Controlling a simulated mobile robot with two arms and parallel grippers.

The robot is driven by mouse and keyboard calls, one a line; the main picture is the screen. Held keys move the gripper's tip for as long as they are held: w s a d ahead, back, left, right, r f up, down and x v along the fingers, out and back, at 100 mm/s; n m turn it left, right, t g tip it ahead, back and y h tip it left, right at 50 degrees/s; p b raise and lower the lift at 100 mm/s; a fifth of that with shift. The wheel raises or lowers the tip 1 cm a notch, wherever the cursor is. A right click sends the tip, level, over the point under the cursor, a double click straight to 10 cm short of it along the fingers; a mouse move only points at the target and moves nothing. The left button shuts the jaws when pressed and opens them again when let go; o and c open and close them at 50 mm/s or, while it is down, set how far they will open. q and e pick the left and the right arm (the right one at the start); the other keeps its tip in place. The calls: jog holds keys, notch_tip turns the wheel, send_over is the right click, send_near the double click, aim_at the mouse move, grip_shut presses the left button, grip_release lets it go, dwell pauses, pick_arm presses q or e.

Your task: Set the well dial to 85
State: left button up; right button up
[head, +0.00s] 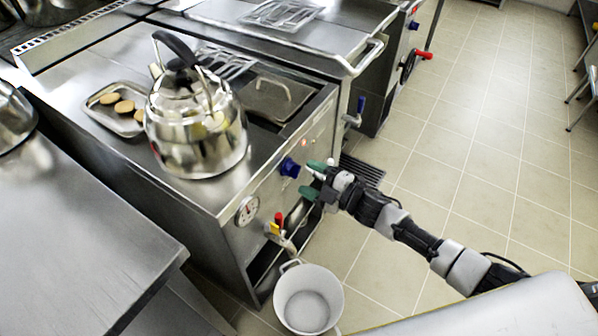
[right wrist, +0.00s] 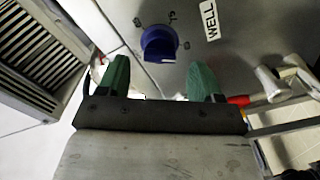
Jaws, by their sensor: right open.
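The well dial is a dark blue knob (head: 289,167) on the front panel of the steel cooking unit. In the right wrist view the blue knob (right wrist: 159,44) sits beside a white WELL label (right wrist: 209,20), with small printed marks around it that I cannot read surely. My right gripper (head: 312,179) has green fingertips and is open, facing the panel just in front of the knob. In the right wrist view its fingers (right wrist: 160,72) stand on either side of the knob's line, apart from it, with nothing between them. My left gripper is not in view.
A round gauge (head: 247,210) and a red-handled tap (head: 279,222) are low on the panel, above a white pot (head: 308,298). A big steel kettle (head: 195,135) and a tray of round pieces (head: 107,112) stand on top. The tiled floor at right is clear.

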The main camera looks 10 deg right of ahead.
jog(key=v, duration=0.6)
jog(key=shift+s+d, duration=0.2)
jog(key=shift+s, duration=0.05)
jog(key=s+d+f+m+g+h, duration=0.1)
jog(key=s+d+f+m+h, duration=0.25)
jog(key=f, duration=0.45)
jog(key=s+d+f+m+h+p, duration=0.1)
jog(key=s+d+f+m+h, duration=0.2)
jog(key=f, duration=0.5)
jog(key=s+d+f+m+g+h, duration=0.1)
jog(key=s+f+m+h, duration=0.35)
jog(key=f, duration=0.45)
jog(key=s+a+f+m+g+h, duration=0.1)
jog(key=s+f+m+g, duration=0.2)
jog(key=s, duration=1.2)
jog(key=s+a+f+m+g+p, duration=0.1)
jog(key=s+f+m+g, duration=0.3)
jog(key=s+f, duration=0.7)
jog(key=s+a+g, duration=0.1)
jog(key=s+g, duration=0.1)
jog(key=s, duration=0.3)
jog(key=shift+g+h+p, duration=0.3)
jog(key=shift+g+h, duration=0.1)
jog(key=shift+s+a, duration=0.1)
